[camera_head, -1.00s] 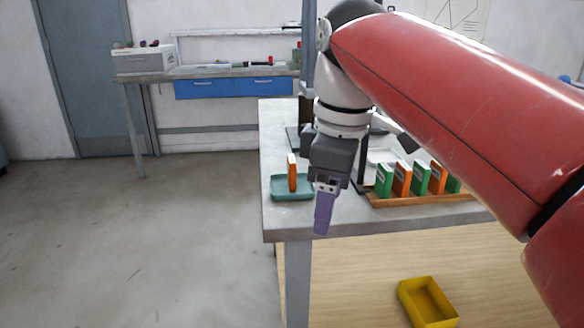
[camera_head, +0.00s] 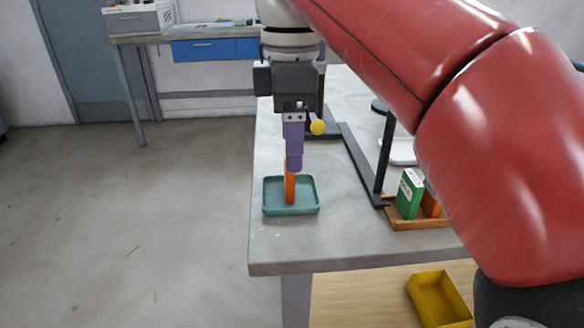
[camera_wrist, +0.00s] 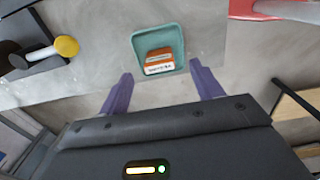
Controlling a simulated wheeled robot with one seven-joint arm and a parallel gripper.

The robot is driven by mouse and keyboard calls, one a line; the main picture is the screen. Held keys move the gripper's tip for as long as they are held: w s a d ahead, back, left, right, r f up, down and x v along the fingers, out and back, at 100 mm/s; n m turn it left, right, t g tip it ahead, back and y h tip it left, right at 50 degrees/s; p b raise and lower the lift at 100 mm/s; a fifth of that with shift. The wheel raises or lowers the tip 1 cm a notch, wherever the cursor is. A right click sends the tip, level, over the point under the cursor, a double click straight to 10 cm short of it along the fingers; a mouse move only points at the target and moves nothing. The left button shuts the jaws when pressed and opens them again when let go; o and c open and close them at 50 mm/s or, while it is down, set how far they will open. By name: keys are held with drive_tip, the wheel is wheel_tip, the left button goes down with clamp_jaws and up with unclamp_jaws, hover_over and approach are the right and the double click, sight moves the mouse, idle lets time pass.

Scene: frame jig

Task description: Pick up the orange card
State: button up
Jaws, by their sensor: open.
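The orange card (camera_head: 290,187) stands upright in a shallow teal tray (camera_head: 272,206) near the left edge of the grey table. In the wrist view the orange card (camera_wrist: 159,56) shows from above with a white label strip, inside the teal tray (camera_wrist: 144,38). My gripper (camera_head: 294,163) hangs above the card in the head view and hides its upper part. In the wrist view my gripper (camera_wrist: 160,85) is open, with its purple fingers spread wide on either side and nothing between them. The card lies ahead of the fingertips, roughly centred between them.
A wooden rack (camera_head: 404,220) with a green card (camera_head: 409,193) and another orange one stands to the right. A black frame post (camera_head: 385,152) and a yellow knob (camera_head: 317,127) are near my gripper. A yellow bin (camera_head: 440,298) sits below the table's front.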

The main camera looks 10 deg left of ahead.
sight(289, 179)
drive_tip(key=shift+a+f+b, duration=0.1)
drive_tip(key=shift+f+b, duration=0.6)
drive_tip(key=shift+f, duration=2.45)
drive_tip(key=c, duration=1)
